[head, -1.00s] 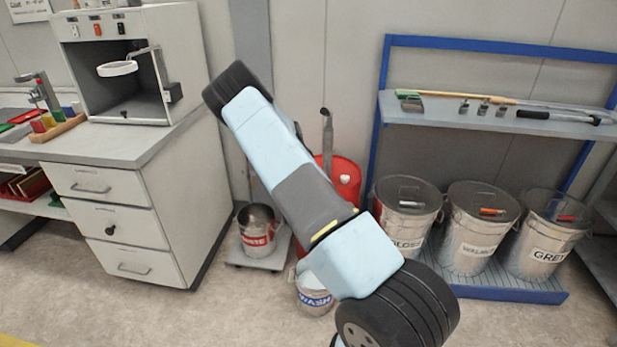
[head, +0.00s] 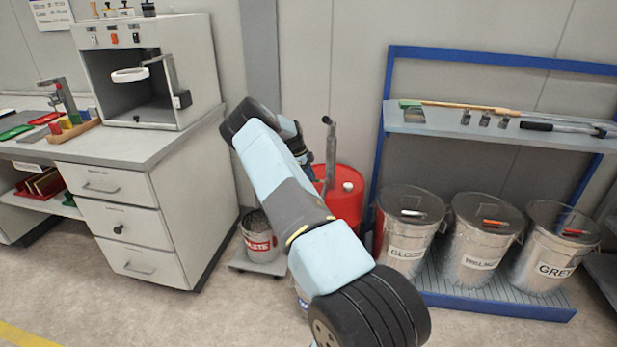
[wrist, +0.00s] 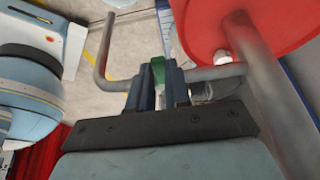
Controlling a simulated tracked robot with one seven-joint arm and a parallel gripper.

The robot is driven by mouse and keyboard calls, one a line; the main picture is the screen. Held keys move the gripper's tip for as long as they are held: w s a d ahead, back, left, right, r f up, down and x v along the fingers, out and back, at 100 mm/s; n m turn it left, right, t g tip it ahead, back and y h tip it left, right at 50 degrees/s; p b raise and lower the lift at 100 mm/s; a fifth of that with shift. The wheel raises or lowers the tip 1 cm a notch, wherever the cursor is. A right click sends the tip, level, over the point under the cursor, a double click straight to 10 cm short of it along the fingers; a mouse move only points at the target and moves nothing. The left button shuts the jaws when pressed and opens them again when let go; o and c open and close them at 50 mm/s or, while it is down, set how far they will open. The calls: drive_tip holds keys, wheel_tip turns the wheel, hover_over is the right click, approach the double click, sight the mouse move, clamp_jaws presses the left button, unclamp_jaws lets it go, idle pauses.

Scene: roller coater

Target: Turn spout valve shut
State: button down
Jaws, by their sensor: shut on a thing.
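The red drum (head: 345,195) stands on the floor behind my arm in the head view, with an upright grey pipe (head: 331,150) on top. In the wrist view the drum (wrist: 240,30) is at upper right, with a thick grey pipe (wrist: 272,100). A thinner grey spout (wrist: 104,55) runs left from that pipe and bends. A small green piece, seemingly the valve handle (wrist: 158,69), shows between my fingertips. My gripper (wrist: 162,74) is shut on it. The valve body is hidden behind my fingers. In the head view my arm hides the fingertips.
A WASTE bucket (head: 258,243) stands on a low platform, left of my arm. Another bucket is mostly hidden below my arm. A bench with drawers (head: 125,225) is at left. Several lidded buckets (head: 482,245) stand on a blue rack (head: 500,300) at right.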

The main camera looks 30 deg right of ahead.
drive_tip(key=shift+w+a, duration=0.2)
drive_tip(key=c, duration=1.3)
unclamp_jaws()
drive_tip(key=shift+o, duration=1.2)
drive_tip(key=shift+s+d, duration=0.1)
drive_tip(key=shift+d, duration=0.05)
drive_tip(key=shift+r, duration=0.1)
drive_tip(key=v, duration=1.3)
drive_tip(key=shift+r, duration=0.25)
